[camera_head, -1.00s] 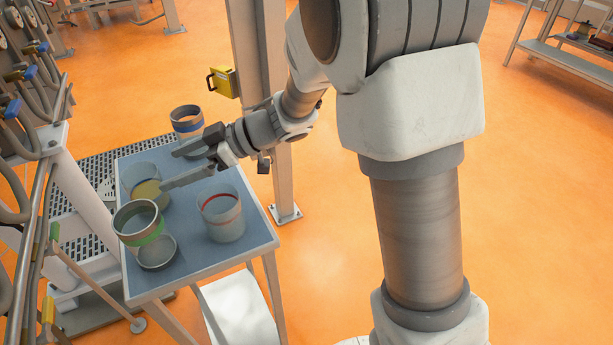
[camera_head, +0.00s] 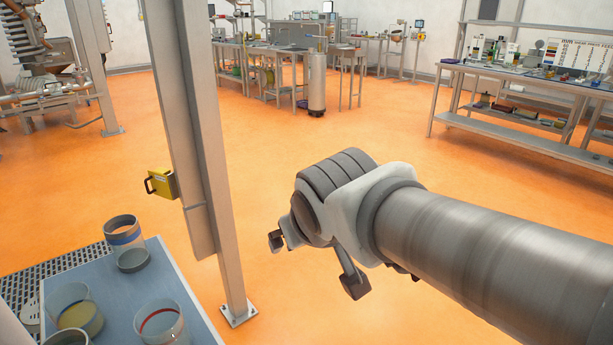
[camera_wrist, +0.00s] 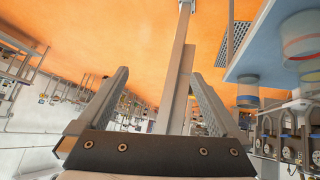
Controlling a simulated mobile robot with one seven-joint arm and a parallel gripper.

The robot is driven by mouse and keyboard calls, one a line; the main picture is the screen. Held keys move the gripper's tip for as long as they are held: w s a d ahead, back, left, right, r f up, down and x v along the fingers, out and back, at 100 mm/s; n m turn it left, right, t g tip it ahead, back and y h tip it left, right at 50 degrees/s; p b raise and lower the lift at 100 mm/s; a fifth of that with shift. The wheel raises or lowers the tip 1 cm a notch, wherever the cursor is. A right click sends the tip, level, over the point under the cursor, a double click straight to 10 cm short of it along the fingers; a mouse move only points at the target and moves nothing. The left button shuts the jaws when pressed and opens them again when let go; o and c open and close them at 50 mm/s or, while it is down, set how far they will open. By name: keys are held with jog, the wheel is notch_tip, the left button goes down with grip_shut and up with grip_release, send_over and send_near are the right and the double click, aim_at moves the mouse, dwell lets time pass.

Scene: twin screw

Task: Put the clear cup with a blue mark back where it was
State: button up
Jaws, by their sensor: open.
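The clear cup with a blue mark (camera_head: 123,231) stands upright at the far corner of the blue-grey table top, its blue band below a grey rim. My gripper (camera_head: 314,262) is open and empty, off to the right of the table, over the orange floor and apart from every cup. In the wrist view my two fingers (camera_wrist: 160,78) are spread with nothing between them. That view looks upside down. The table edge and cups show at its right, one with a red band (camera_wrist: 302,46); a smaller cup (camera_wrist: 247,99) there may be the blue-marked one.
A clear cup with yellow (camera_head: 74,308) and a clear cup with a red band (camera_head: 160,324) stand on the table (camera_head: 112,288). A grey post (camera_head: 192,130) with a yellow box (camera_head: 161,183) rises between table and gripper. Open floor lies beyond.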

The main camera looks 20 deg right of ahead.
jog(key=s+a+f+g+y, duration=0.1)
jog(key=s+a+f+g, duration=0.1)
jog(key=s, duration=0.7)
jog(key=shift+s+f+m+g, duration=0.2)
jog(key=shift+f+m+g, duration=0.15)
jog(key=shift+f, duration=0.2)
jog(key=shift+a+r, duration=0.1)
notch_tip(320, 180, up, 15)
jog(key=p, duration=1.5)
jog(key=shift+r, duration=0.15)
